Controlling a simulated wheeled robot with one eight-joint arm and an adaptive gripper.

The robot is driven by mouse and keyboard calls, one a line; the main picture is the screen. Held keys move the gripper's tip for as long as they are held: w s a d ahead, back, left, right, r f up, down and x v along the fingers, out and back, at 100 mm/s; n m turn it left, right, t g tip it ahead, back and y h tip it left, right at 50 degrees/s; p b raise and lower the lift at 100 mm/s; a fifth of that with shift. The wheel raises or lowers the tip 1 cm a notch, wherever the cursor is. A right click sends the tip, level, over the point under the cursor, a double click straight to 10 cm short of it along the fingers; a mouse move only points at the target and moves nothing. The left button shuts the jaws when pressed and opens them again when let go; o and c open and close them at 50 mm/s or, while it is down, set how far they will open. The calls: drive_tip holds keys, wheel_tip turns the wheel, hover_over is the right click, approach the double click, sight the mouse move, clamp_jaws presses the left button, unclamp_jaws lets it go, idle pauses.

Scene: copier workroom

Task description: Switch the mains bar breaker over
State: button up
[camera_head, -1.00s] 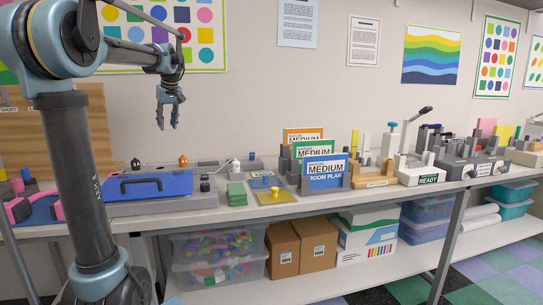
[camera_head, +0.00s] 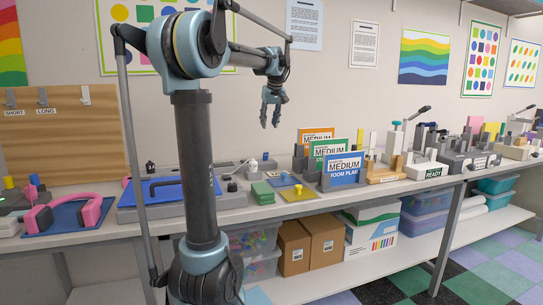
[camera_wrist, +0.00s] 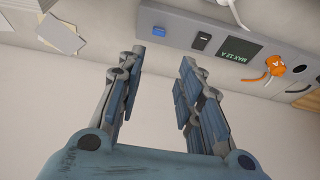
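The mains bar is a long grey strip at the back of the bench, partly behind my arm column in the head view (camera_head: 229,168). In the wrist view the mains bar (camera_wrist: 180,27) crosses the top of the picture. It carries a blue square part (camera_wrist: 159,31), a small black switch (camera_wrist: 203,39) and a dark "MAX 12 A" label (camera_wrist: 238,50); I cannot tell which part is the breaker. An orange plug (camera_wrist: 276,66) sits at its right. My gripper (camera_head: 273,110) is open and empty, above the bench and apart from the bar. It also shows in the wrist view (camera_wrist: 161,56).
Green blocks (camera_head: 262,193), a yellow plate (camera_head: 303,194) and upright "MEDIUM" signs (camera_head: 344,171) stand to the right. Space around my gripper in the air looks clear.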

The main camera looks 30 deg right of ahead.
sight(264, 161)
drive_tip(key=shift+s+d, duration=0.15)
drive_tip(key=shift+d, duration=0.05)
drive_tip(key=shift+o, duration=1)
drive_tip(key=x, duration=1.7)
drive_tip(key=shift+w+f, duration=0.2)
